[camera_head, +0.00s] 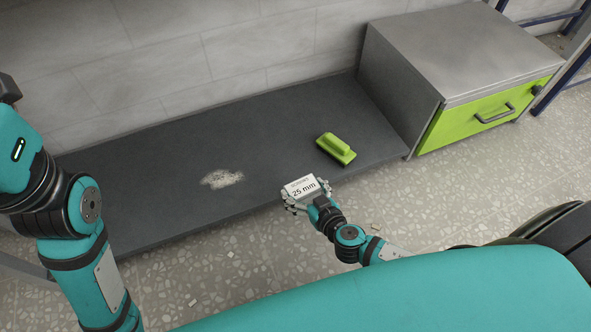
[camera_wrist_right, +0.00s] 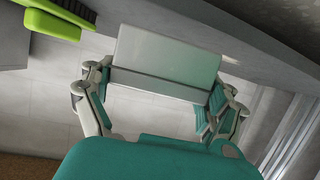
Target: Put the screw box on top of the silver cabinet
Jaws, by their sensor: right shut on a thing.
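The screw box (camera_head: 303,187) is a small white box marked "25 mm". My right gripper (camera_head: 308,200) is shut on it and holds it by the front edge of the dark grey bench. In the right wrist view the box (camera_wrist_right: 166,60) sits between the two fingers of the right gripper (camera_wrist_right: 160,100). The silver cabinet (camera_head: 465,50) stands at the right end of the bench, with a bare metal top and a green drawer front. The box is left of the cabinet and apart from it. My left arm shows at the left; its gripper is not clearly visible.
A green brush-like block (camera_head: 336,148) lies on the bench (camera_head: 270,130) between the box and the cabinet; it also shows in the right wrist view (camera_wrist_right: 55,20). A pale powdery patch (camera_head: 222,178) lies left of it. The cabinet top is clear. Small scraps lie on the floor.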

